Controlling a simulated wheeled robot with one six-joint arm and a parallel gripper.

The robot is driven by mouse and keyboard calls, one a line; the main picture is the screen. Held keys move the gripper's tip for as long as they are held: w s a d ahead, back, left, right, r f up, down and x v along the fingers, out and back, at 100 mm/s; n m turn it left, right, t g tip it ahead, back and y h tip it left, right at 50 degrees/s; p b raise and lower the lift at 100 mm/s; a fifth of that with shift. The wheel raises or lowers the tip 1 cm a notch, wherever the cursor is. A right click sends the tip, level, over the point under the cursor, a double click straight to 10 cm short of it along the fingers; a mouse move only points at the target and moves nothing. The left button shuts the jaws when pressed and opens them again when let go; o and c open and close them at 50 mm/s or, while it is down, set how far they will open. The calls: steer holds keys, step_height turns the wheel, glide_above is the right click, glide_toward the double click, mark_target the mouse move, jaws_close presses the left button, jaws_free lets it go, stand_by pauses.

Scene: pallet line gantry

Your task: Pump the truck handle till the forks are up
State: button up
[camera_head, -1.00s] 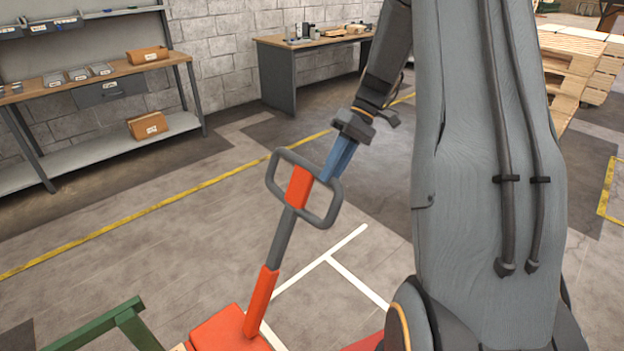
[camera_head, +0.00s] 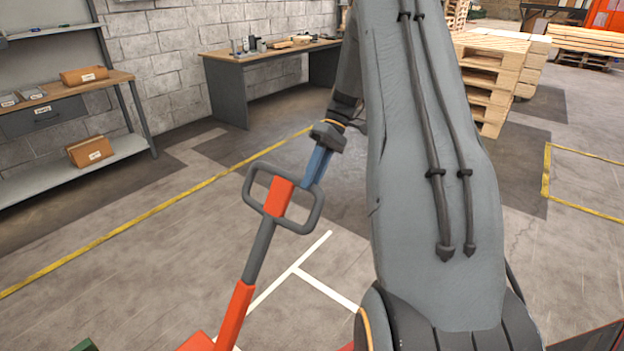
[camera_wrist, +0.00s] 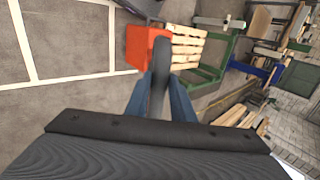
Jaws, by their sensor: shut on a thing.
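The truck handle is a long orange and grey shaft (camera_head: 258,250) topped by a grey loop (camera_head: 251,190) with an orange middle. It leans up to the right in the head view. My gripper (camera_head: 311,184), with blue fingers, is shut on the right side of the loop. In the wrist view the grey loop bar (camera_wrist: 158,88) sits between the two fingers. The orange truck body (camera_wrist: 146,42) shows beyond it; only a corner shows in the head view. The forks are not clearly seen, so their height cannot be told.
In the wrist view a pale slatted wooden load (camera_wrist: 187,47) and a green frame (camera_wrist: 212,72) lie beyond the truck body. A shelf bench (camera_head: 70,92) and a workbench (camera_head: 226,90) line the wall. Pallet stacks (camera_head: 487,80) stand at back right. Open floor lies between.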

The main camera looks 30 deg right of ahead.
steer(key=o, duration=1)
steer(key=shift+c, duration=0.2)
steer(key=b+v, duration=0.1)
steer(key=v, duration=0.6)
steer(key=shift+d+r+b, duration=0.2)
steer(key=shift+r+b, duration=0.05)
steer(key=shift+b, duration=0.15)
steer(key=shift+w, duration=0.1)
